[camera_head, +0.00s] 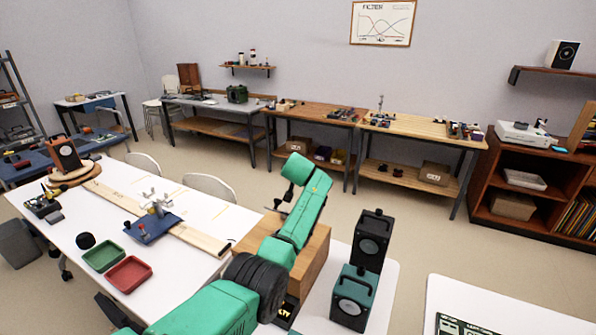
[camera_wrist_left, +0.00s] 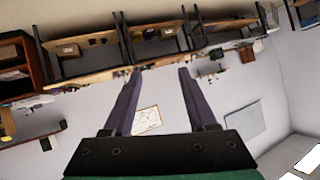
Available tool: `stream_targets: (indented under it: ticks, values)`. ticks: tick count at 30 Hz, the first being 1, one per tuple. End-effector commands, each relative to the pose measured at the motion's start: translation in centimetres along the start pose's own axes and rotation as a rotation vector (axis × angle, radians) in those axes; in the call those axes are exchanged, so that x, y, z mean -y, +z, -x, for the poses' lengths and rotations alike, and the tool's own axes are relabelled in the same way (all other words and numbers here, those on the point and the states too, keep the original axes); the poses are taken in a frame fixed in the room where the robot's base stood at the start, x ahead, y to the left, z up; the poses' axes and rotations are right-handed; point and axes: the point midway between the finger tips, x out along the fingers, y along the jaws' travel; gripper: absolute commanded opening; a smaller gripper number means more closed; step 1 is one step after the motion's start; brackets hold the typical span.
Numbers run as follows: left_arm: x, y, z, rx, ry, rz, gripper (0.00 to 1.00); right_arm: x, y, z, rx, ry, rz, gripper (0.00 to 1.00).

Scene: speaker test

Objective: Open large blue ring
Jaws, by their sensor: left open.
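I cannot make out a large blue ring in either view. My left arm reaches up from the bottom in the head view. In the left wrist view my left gripper (camera_wrist_left: 160,72) is open, with two dark fingers apart and nothing between them. That view shows the room upside down, with the fingers against the far wall and benches. My right gripper is in neither view.
A white table (camera_head: 75,222) bears a blue clamp-like device (camera_head: 150,229), a green tray (camera_head: 103,256) and a red tray (camera_head: 129,274). A black speaker (camera_head: 371,240) and a teal speaker (camera_head: 352,298) stand right of my arm. Workbenches (camera_head: 315,114) line the wall.

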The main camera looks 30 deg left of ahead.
Motion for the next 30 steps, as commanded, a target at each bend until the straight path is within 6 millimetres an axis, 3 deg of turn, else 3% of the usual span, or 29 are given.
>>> stream_targets:
  ticks: [8,18,22,30]
  values:
    - [-0.1,0.2,4.4,-0.003,0.002,0.002,0.58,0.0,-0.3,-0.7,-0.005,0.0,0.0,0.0]
    - [0.1,0.5,12.4,0.001,0.003,0.003,0.58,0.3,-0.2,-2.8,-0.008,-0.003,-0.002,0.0]
    - [0.2,0.4,13.9,0.004,0.003,0.003,0.58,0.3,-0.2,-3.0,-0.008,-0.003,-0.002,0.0]
    - [0.2,0.3,14.2,0.005,0.002,0.002,0.58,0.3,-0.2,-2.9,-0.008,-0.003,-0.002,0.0]
